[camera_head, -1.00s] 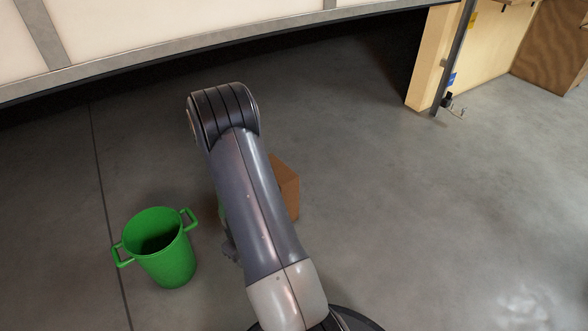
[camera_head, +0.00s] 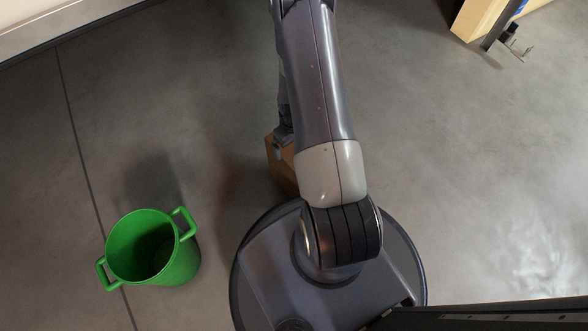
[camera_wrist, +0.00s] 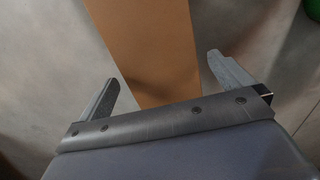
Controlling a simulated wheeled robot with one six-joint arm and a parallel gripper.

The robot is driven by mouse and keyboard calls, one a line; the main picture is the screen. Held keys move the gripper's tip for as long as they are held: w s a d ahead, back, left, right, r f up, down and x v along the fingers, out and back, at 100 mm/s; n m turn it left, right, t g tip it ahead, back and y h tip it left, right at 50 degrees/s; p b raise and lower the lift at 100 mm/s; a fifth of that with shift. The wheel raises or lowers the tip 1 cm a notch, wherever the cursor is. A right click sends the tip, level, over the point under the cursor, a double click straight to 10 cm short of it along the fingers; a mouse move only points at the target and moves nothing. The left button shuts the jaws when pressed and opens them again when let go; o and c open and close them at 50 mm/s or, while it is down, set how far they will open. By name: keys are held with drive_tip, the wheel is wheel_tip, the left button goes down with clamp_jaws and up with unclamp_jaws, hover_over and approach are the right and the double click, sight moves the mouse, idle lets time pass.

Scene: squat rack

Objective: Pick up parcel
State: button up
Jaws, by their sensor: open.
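The parcel is a brown cardboard box (camera_head: 279,172) on the grey floor, mostly hidden behind my arm in the head view. In the wrist view its plain brown surface (camera_wrist: 150,45) runs from the top edge down to my gripper (camera_wrist: 168,85). My gripper is open, with one finger to the left of the parcel and one to the right. The parcel lies across the gap between the fingers, and a strip of floor shows on each side. I cannot tell whether either finger touches it.
A green bucket (camera_head: 186,264) with two handles stands on the floor to the left of the parcel. A wooden structure with a dark post (camera_head: 503,26) is at the top right. Floor to the right is clear.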

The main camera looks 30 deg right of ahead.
sight(294, 149)
wheel_tip(294, 149, down, 5)
drive_tip(key=shift+d+r+b, duration=0.1)
drive_tip(key=shift+d+b, duration=0.05)
drive_tip(key=shift+b, duration=0.8)
drive_tip(key=shift+c, duration=0.2)
drive_tip(key=shift+r, duration=0.1)
drive_tip(key=c, duration=1.6)
